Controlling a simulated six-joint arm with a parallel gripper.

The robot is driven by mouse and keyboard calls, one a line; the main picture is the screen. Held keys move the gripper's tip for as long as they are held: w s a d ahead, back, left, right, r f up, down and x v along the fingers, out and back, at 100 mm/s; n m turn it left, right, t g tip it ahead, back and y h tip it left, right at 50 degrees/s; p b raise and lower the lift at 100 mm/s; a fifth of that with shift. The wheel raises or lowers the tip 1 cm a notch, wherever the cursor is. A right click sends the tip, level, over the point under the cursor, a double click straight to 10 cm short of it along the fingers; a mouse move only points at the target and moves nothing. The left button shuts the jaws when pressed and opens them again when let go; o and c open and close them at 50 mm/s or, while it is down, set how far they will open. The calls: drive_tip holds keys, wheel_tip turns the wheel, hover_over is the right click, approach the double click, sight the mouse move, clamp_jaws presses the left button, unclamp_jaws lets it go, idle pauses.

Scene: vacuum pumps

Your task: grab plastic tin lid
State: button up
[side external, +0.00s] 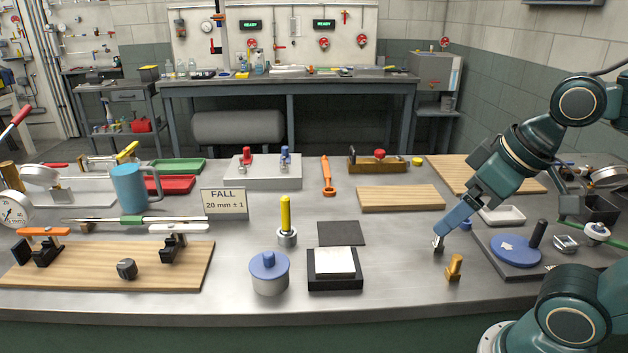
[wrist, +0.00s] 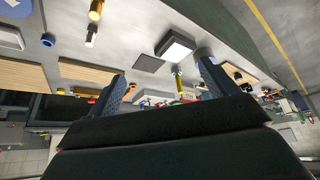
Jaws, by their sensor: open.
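The tin (side external: 269,282) is a short pale cylinder standing upright on the front middle of the bench. Its blue plastic lid (side external: 268,264), with a knob on top, sits on it. My gripper (side external: 448,226) is well to the right of the tin and higher, tilted down to the left. In the wrist view the gripper (wrist: 162,78) has its fingers wide apart with nothing between them.
A black block with a white top (side external: 335,264) stands just right of the tin. A yellow-handled tool (side external: 286,220) stands behind it, and a wooden fixture board (side external: 190,268) lies left. A brass piece (side external: 454,268) stands near my gripper. Bench in front of the tin is clear.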

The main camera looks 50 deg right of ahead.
drive_tip(key=shift+o, duration=0.5)
drive_tip(key=shift+w, duration=0.1)
drive_tip(key=m+g+y, duration=0.4)
drive_tip(key=m, duration=1.9)
hover_over(269, 254)
drive_tip(key=s+d, duration=0.2)
drive_tip(key=d, duration=0.3)
drive_tip(key=shift+a+f, duration=0.15)
drive_tip(key=shift+f, duration=0.95)
drive_tip(key=shift+a+f, duration=0.1)
drive_tip(key=shift+f, duration=1)
drive_tip(key=shift+n, duration=0.3)
drive_tip(key=shift+x, duration=4.3)
drive_tip(key=shift+f, duration=0.1)
